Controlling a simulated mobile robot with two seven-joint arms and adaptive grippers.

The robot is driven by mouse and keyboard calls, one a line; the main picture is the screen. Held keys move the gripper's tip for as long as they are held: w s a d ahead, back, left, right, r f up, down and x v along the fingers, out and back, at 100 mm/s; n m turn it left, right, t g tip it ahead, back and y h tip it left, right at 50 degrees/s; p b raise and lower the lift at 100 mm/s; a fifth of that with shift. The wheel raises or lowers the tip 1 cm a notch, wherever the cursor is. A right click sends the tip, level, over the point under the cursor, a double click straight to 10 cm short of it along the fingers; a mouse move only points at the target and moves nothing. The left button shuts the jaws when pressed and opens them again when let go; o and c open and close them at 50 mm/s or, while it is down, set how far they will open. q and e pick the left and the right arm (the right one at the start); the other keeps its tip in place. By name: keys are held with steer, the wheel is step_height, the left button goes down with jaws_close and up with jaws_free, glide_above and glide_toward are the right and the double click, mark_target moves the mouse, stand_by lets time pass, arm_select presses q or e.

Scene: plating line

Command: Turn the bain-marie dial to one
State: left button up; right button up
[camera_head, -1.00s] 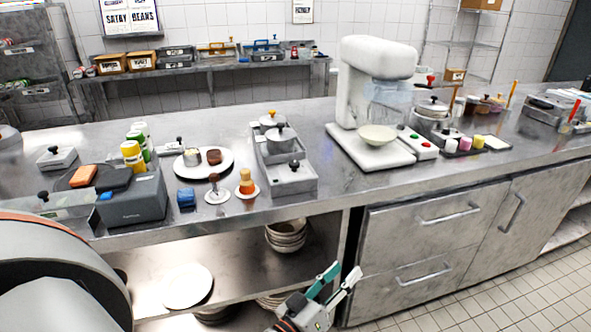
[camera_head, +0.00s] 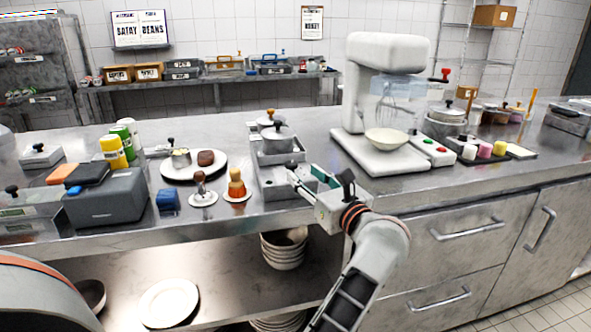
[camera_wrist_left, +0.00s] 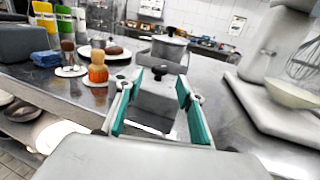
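The bain-marie (camera_head: 267,180) is a long grey metal unit on the counter, with lidded pots (camera_head: 278,138) at its far part. My left gripper (camera_head: 292,178) is open and empty over its near end. In the left wrist view the unit (camera_wrist_left: 156,108) lies between the two teal-padded fingers (camera_wrist_left: 160,82). My right gripper is not in view.
A white stand mixer (camera_head: 380,150) with a bowl stands to the right. Bowls (camera_head: 284,250) sit on the shelf below.

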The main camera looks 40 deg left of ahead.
mark_target(294, 166)
arm_select(q)
steer(key=shift+x, duration=3.9)
steer(key=c, duration=1.1)
